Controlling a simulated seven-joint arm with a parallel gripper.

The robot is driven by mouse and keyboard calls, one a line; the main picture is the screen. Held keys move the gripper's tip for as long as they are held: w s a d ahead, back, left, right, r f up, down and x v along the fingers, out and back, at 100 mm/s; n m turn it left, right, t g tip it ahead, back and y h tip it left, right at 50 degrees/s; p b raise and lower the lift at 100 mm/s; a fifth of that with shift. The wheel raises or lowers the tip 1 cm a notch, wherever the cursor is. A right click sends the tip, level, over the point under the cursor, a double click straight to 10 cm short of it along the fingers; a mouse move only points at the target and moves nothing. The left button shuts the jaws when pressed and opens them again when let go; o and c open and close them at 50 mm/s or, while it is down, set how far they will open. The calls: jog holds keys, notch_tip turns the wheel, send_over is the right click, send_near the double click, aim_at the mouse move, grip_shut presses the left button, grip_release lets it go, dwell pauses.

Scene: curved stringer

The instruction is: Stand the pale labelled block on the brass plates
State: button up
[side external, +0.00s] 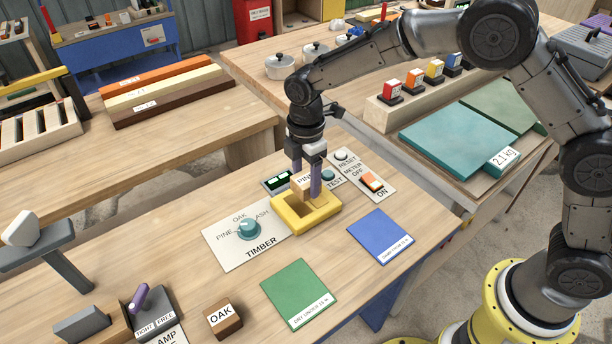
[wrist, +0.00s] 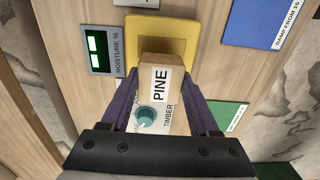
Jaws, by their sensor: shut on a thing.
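My gripper (side external: 307,172) is shut on a pale wooden block (side external: 301,182) labelled PINE, gripping it by its sides. The block is above a yellow rectangular holder (side external: 329,206) with an open recess; I cannot tell whether it touches the holder. In the wrist view, the block (wrist: 155,61) shows between the purple fingers (wrist: 160,88), with the yellow holder (wrist: 190,30) just beyond it. No brass plates can be clearly made out; the recess is partly hidden by the block and fingers.
A TIMBER panel with a teal dial (side external: 248,229) lies left of the holder. A moisture display (wrist: 96,48), TEST knob (side external: 328,175) and ON switch (side external: 371,182) are close behind. Blue (side external: 380,237) and green (side external: 298,292) mats lie in front. An OAK block (side external: 223,319) stands near the front.

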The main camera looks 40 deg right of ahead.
aim_at(306, 178)
jog(key=shift+f, duration=1.5)
jog(key=o, duration=1.5)
jog(key=shift+c, duration=0.2)
notch_tip(306, 178, up, 14)
jog(key=shift+f, duration=0.1)
